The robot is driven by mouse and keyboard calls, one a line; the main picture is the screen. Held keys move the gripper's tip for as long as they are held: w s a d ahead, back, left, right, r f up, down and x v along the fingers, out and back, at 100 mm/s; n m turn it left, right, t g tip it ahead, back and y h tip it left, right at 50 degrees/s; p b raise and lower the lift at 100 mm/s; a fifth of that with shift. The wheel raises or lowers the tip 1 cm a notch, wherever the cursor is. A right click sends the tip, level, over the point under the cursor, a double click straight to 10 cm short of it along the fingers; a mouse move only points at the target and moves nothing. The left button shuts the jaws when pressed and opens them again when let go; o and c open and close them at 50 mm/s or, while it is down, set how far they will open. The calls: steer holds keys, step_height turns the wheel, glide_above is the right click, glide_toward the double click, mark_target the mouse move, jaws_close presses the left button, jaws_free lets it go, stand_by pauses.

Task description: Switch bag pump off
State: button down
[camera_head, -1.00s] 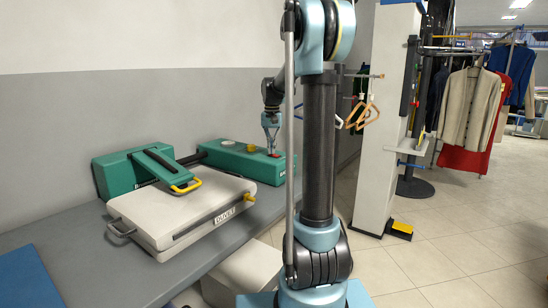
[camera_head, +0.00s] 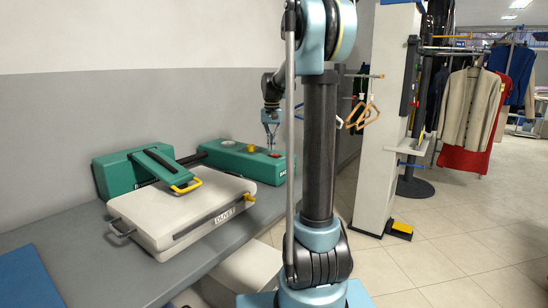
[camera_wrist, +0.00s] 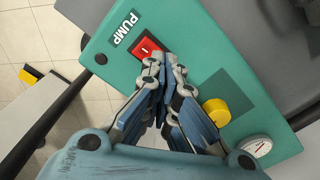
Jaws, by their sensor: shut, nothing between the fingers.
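The green pump box (camera_head: 225,157) stands at the back of the grey counter. In the wrist view its top (camera_wrist: 185,55) carries a white "PUMP" label (camera_wrist: 125,28) beside a red rocker switch (camera_wrist: 147,46) with a white line mark. The switch also shows as a small red spot in the head view (camera_head: 275,155). I cannot tell which way the rocker is tilted. My gripper (camera_wrist: 165,68) is shut and empty, its tips close to the switch and partly covering its lower edge. In the head view my gripper (camera_head: 271,147) is just above the box's right part.
A yellow knob (camera_wrist: 216,111) and a round gauge (camera_wrist: 257,146) sit on the same panel. A white case marked "DUVET" (camera_head: 180,215) and a green unit with a yellow handle (camera_head: 130,173) stand left. A white column (camera_head: 388,120) rises at right, beyond open tiled floor.

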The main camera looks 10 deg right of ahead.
steer(key=shift+r, duration=2.4)
steer(key=shift+s, duration=0.15)
steer(key=s+f, duration=0.2)
steer(key=s, duration=1)
steer(key=s+f+n+t, duration=0.1)
steer(key=s+f, duration=0.9)
steer(key=s, duration=0.3)
steer(key=s+d+f+n+t, duration=0.1)
steer(key=s+f+n, duration=0.1)
steer(key=s+f, duration=0.8)
steer(key=s, duration=0.3)
steer(key=shift+s+d, duration=0.2)
steer(key=shift+d, duration=0.05)
steer(key=shift+f, duration=0.1)
